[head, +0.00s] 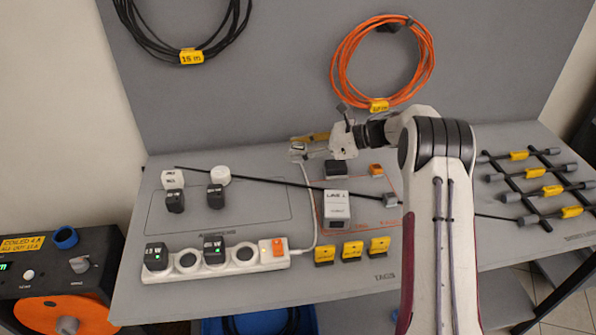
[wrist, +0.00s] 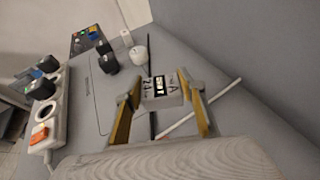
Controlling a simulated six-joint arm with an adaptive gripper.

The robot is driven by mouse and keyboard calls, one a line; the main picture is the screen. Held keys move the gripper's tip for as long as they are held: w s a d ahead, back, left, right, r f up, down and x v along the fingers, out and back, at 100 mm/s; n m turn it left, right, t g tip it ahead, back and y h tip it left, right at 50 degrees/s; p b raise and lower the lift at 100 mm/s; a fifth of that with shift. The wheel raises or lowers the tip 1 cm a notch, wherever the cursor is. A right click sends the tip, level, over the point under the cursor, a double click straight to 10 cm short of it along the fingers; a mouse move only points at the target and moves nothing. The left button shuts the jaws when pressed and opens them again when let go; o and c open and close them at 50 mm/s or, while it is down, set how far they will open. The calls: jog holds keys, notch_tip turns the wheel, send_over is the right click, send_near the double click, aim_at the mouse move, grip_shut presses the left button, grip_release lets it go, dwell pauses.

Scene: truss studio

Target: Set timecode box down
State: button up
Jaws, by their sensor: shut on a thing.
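The timecode box is a small light grey block with a dark display and printed letters and digits. It sits between the two fingertips of my gripper (wrist: 163,92) in the wrist view, its marked face (wrist: 160,88) showing. In the head view my gripper (head: 308,142) reaches left from the arm near the table's back edge, with the box (head: 298,148) at its tips. The gripper is shut on the box. Its gap above the table (head: 230,265) cannot be told exactly.
A white power strip (head: 222,262) with black plugs lies front left. Black and white adapters stand in an outlined area behind it. A white labelled unit (head: 337,208), yellow tags (head: 351,250) and a dark cable rack (head: 545,185) are rightward. A white cord and black rod run below the gripper.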

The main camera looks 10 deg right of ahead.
aim_at(298, 178)
jog(key=shift+f, duration=2)
jog(key=shift+f, duration=0.1)
jog(key=shift+f, duration=1.75)
jog(key=shift+f, duration=0.1)
jog(key=o, duration=1.1)
jog(key=shift+o, duration=0.2)
jog(key=v, duration=1.2)
jog(key=shift+r, duration=0.2)
